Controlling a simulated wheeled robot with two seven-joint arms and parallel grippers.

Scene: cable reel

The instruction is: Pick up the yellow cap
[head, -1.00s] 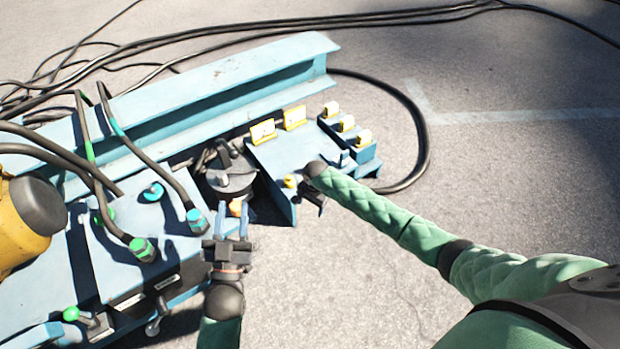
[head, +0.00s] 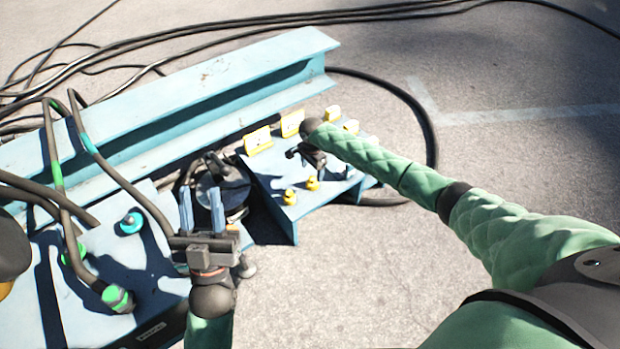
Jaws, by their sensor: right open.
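Two small yellow caps stand on the light blue plate (head: 276,172): a nearer yellow cap (head: 290,197) and another yellow cap (head: 312,183) to its right. Which one the task means I cannot tell. My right gripper (head: 300,155) is open, above the plate and just beyond these caps; its wrist hides part of the plate and the blocks behind. My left gripper (head: 202,210) is open, its two blue fingers apart and pointing away from me, left of the plate. Nothing shows between them.
Yellow upright tags (head: 258,140) line the plate's back edge, with yellow-topped pieces (head: 350,127) at its right. A blue beam (head: 200,90) lies behind. A dark round fitting (head: 222,187) and hoses (head: 130,180) are at left. Open pavement (head: 350,270) lies in front.

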